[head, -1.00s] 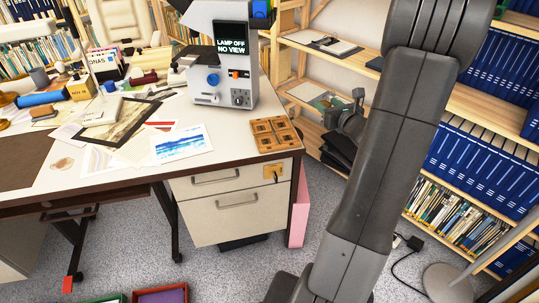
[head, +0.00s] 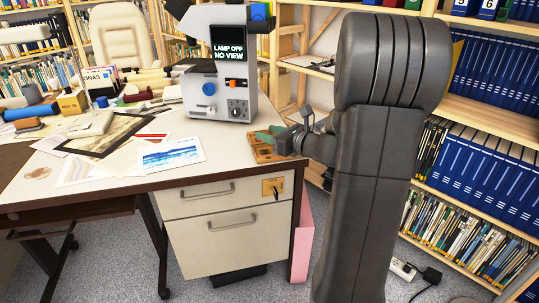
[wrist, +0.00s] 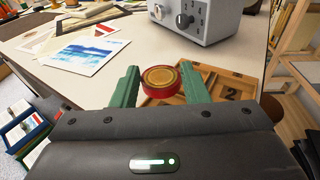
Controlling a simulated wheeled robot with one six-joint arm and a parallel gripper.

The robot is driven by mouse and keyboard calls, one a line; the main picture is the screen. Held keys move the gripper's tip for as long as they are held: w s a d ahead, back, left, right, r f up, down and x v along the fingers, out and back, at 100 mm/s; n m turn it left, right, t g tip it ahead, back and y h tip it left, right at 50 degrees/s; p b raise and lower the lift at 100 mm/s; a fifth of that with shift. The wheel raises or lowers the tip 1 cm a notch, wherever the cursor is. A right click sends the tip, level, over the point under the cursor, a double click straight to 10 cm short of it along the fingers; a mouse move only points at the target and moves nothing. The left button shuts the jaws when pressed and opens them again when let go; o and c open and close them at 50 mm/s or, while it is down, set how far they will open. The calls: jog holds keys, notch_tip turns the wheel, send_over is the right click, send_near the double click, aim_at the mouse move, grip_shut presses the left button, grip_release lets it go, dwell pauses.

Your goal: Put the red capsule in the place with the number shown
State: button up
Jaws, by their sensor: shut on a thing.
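The red capsule (wrist: 161,83) is a round red disc with a gold top. My gripper (wrist: 160,80) has green fingers and is shut on it, one finger on each side. The wooden tray (head: 262,155) lies at the right front corner of the desk, with my gripper (head: 270,137) over it in the head view. In the wrist view the tray (wrist: 214,92) lies behind and below the capsule. A dark "2" shows in its right part; other numbers are hidden. A grey device (head: 217,90) has a screen reading "LAMP OFF NO VIEW".
The device stands just behind the tray, with a blue knob, an orange switch and a dark knob. Prints (head: 172,152) and a dark frame (head: 112,133) lie to the left on the desk. A bookshelf (head: 480,140) stands at the right. A key sits in the drawer lock (head: 272,187).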

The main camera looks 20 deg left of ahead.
aim_at(272, 156)
jog(key=shift+f+b, duration=0.8)
jog(key=shift+f, duration=1.55)
jog(key=shift+f, duration=0.2)
jog(key=o, duration=1)
jog(key=shift+c, duration=0.2)
jog(key=shift+r, duration=0.2)
jog(key=shift+d+r, duration=0.1)
jog(key=shift+d, duration=0.2)
jog(key=p+v, duration=0.2)
jog(key=v, duration=0.9)
jog(key=shift+s+p, duration=0.2)
jog(key=shift+p, duration=0.2)
